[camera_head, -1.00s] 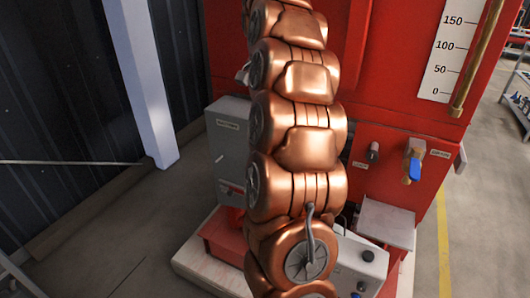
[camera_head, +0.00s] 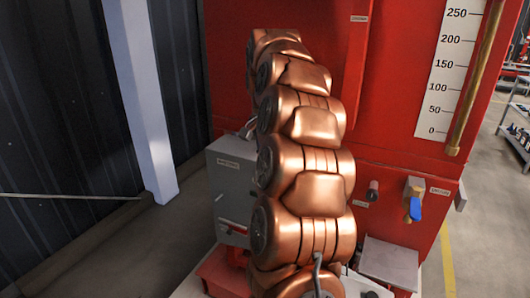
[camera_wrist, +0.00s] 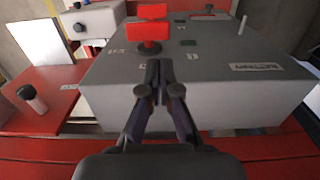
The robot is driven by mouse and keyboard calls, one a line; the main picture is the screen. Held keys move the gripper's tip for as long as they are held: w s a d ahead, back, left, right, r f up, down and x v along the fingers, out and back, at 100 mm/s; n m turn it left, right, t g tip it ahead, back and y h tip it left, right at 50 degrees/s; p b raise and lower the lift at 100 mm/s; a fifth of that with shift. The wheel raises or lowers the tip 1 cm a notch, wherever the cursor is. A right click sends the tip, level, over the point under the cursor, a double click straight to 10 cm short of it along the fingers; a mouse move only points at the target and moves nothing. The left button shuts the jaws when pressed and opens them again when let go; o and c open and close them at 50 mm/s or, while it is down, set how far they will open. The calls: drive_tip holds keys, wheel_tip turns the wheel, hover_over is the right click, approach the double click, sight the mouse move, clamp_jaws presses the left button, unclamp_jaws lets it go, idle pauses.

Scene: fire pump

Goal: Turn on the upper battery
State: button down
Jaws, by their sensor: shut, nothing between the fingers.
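A grey battery box (camera_head: 232,190) stands left of my copper arm in the head view, partly hidden by it. In the wrist view the box (camera_wrist: 215,85) fills the middle and right, with a label on its right part. Two red switch handles stand out from its face, a nearer one (camera_wrist: 148,31) and a farther one (camera_wrist: 152,11). My gripper (camera_wrist: 158,66) is shut and empty. Its fingertips appear just below the nearer red handle in the picture; I cannot tell if they touch anything. My gripper does not show in the head view.
A valve with a blue handle (camera_head: 415,208) and a dark knob (camera_head: 373,190) sit on the red pump body right of my arm. A white pillar (camera_head: 140,100) stands at the left. In the wrist view, a white box with knobs (camera_wrist: 97,22) is at the upper left.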

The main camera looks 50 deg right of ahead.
drive_tip(key=shift+f+p, duration=1.65)
drive_tip(key=shift+f, duration=3.65)
drive_tip(key=shift+f, duration=0.1)
drive_tip(key=shift+w+f+g+b, duration=0.15)
drive_tip(key=shift+f+g+b, duration=0.1)
drive_tip(key=shift+g+b, duration=0.45)
drive_tip(key=shift+w+a+f+b, duration=0.15)
drive_tip(key=shift+w+f+b, duration=0.1)
drive_tip(key=shift+b, duration=0.7)
drive_tip(key=shift+r, duration=0.45)
drive_tip(key=shift+r, duration=0.65)
